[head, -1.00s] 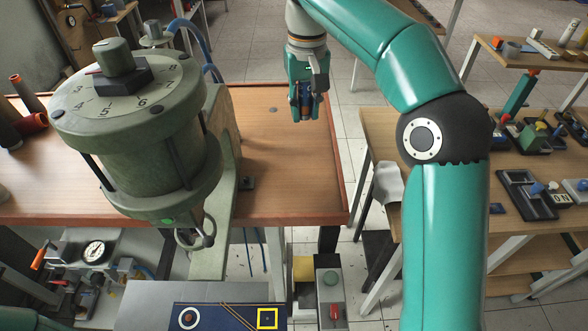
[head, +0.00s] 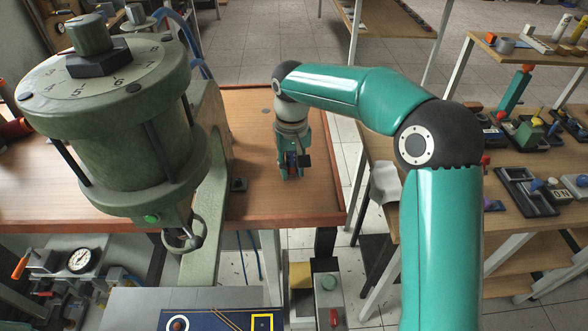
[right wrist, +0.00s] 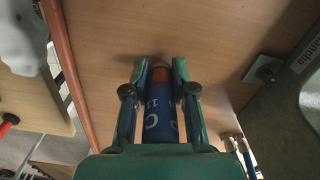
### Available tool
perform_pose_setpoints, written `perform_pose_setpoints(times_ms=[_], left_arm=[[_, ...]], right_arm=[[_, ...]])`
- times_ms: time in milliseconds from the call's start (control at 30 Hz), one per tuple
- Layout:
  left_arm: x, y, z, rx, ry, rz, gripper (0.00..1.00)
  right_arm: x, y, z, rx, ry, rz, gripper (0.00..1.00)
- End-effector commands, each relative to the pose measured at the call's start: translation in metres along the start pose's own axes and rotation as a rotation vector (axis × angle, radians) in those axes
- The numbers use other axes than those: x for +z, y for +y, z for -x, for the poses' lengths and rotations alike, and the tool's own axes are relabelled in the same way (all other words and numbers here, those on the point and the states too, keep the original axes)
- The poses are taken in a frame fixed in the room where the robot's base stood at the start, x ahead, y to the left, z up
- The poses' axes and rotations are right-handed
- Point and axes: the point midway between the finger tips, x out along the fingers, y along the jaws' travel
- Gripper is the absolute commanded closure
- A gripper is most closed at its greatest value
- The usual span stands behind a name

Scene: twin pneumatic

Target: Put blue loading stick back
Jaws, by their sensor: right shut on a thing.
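The blue loading stick (right wrist: 160,118) is a blue cylinder with white lettering and an orange end. It lies lengthwise between the fingers of my right gripper (right wrist: 157,72), which are shut on it, in the right wrist view. In the head view my right gripper (head: 292,170) points down over the right part of the wooden tabletop (head: 255,130), to the right of the green press. The stick is mostly hidden there by the fingers. I cannot tell whether its lower end touches the tabletop. My left gripper is not in view.
The green press with a numbered dial (head: 120,110) stands at left. A small dark block (head: 239,185) sits near its foot. The tabletop's right edge (head: 335,165) is close to the gripper. A bench (head: 430,195) with assorted devices is at right, across a gap.

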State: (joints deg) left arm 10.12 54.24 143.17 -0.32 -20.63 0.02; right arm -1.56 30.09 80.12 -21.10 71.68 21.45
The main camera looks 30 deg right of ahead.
Motion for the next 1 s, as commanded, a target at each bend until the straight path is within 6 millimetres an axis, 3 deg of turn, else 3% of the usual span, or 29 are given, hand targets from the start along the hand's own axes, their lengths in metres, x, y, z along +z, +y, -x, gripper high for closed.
perform_pose_setpoints(times_ms=[433, 467, 600, 1000], left_arm=[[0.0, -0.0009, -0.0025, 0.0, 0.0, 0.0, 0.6], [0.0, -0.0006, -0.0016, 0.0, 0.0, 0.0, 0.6], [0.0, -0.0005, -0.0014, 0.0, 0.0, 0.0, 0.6], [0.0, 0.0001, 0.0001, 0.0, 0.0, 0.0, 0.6]], right_arm=[[-0.0001, -0.0006, -0.0111, 0.0, 0.001, 0.001, 1.0], [-0.0001, -0.0006, -0.01, 0.0, 0.001, 0.001, 0.69], [0.0, -0.0007, -0.0098, 0.0, 0.0, 0.001, 0.49], [-0.0002, -0.0008, -0.0033, 0.0, 0.001, 0.001, 0.49]])
